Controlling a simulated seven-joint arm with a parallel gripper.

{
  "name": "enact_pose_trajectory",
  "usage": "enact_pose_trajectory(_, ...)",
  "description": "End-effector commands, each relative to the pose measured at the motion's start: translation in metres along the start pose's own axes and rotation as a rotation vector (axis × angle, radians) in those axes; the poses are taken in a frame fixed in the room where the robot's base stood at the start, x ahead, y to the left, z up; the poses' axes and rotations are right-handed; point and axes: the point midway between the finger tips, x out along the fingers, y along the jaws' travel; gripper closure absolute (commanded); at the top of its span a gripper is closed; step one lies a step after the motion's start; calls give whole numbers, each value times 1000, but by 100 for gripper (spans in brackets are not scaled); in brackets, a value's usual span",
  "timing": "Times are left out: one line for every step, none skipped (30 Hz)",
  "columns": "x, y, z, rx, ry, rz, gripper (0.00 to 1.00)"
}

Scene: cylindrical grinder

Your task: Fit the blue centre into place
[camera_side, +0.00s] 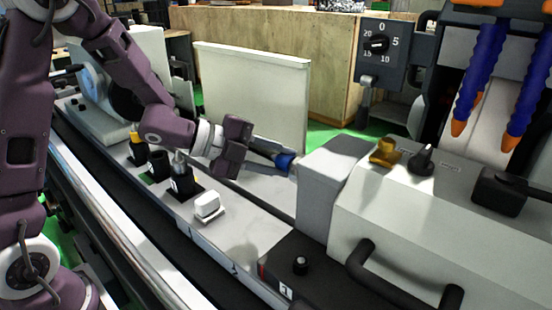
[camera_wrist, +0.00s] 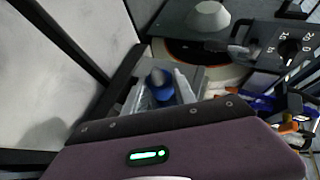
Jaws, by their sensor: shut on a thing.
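The blue centre (camera_side: 285,161) is at the left face of the grey housing (camera_side: 325,185) in the side view. My gripper (camera_side: 275,170) is shut on it, with its fingers reaching right toward that face. In the wrist view the blue centre (camera_wrist: 160,88) shows between the two pale fingers of my gripper (camera_wrist: 160,98), its rounded blue end toward the camera. The fingers hide part of its body. I cannot tell how far the centre sits inside the housing.
On the bed to the left stand a holder with a yellow top (camera_side: 135,145), a black holder (camera_side: 158,166) and one with a metal tip (camera_side: 182,178). A white block (camera_side: 207,206) sits nearer. A pale upright panel (camera_side: 255,95) stands behind my gripper. Blue hoses (camera_side: 478,75) hang at right.

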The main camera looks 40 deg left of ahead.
Motion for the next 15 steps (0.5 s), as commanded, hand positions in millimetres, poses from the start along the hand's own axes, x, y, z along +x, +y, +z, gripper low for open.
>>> enact_pose_trajectory(1,-1,-2,0,1,-2,100)
enact_pose_trajectory(1,-1,-2,0,1,-2,100)
enact_pose_trajectory(2,-1,-3,0,1,-2,100)
enact_pose_trajectory(2,-1,-4,0,1,-3,100)
enact_pose_trajectory(2,-1,-4,-1,1,-3,100)
enact_pose_trajectory(3,-1,-5,-1,1,-3,100)
enact_pose_trajectory(3,-1,-6,-1,1,-2,100)
enact_pose_trajectory(4,-1,-6,-1,1,-2,100)
enact_pose_trajectory(4,-1,-7,-1,2,-2,100)
enact_pose_trajectory(4,-1,-8,0,2,-2,100)
enact_pose_trajectory(5,-1,-9,0,2,-2,100)
enact_pose_trajectory(5,0,-9,0,2,-1,100)
enact_pose_trajectory(6,-1,-10,0,2,-1,100)
enact_pose_trajectory(6,-1,-10,0,1,-1,100)
enact_pose_trajectory(7,0,-11,0,1,-1,100)
